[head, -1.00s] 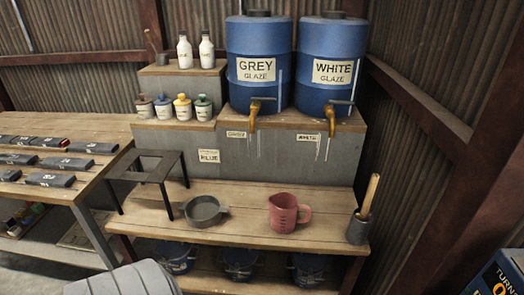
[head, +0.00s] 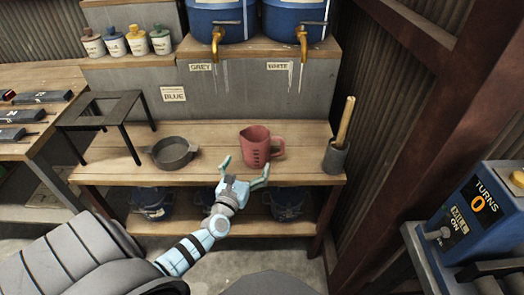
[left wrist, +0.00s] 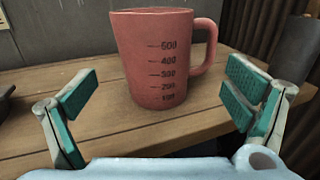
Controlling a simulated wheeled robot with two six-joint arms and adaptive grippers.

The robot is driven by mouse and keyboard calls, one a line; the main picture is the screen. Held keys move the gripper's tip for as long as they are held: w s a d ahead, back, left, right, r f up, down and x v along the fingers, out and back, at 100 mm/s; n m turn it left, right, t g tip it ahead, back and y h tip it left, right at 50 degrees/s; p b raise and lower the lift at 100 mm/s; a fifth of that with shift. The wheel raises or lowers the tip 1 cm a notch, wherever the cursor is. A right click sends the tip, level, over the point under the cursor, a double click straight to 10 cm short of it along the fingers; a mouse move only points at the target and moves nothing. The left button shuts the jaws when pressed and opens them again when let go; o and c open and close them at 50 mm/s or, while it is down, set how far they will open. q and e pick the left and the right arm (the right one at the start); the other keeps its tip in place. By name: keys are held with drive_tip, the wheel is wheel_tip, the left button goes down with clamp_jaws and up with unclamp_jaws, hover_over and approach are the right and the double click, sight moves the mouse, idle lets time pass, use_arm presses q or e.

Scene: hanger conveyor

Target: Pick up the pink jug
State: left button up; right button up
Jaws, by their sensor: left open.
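The pink jug (head: 256,147) stands upright on the wooden bench, with its handle on the right. It also shows large in the left wrist view (left wrist: 158,65), with dark measuring marks facing the camera. My left gripper (head: 245,170) is open and empty just in front of the jug. In the left wrist view my left gripper (left wrist: 158,98) has its teal-padded fingers spread wide, one on each side of the jug's lower part, apart from it. My right gripper is not in view.
A grey pan (head: 173,153) sits left of the jug, and a dark pot with a wooden handle (head: 337,155) stands to its right. A black metal stand (head: 98,108) is farther left. Brass taps (head: 216,45) hang above. A blue machine (head: 485,215) is at the right.

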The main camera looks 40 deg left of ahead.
sight(252, 153)
use_arm(q)
drive_tip(key=b+x, duration=0.1)
drive_tip(key=x, duration=0.7)
drive_tip(key=shift+a+f+b, duration=0.1)
drive_tip(key=shift+a+b, duration=0.05)
drive_tip(key=shift+b, duration=0.15)
drive_tip(key=c, duration=1.3)
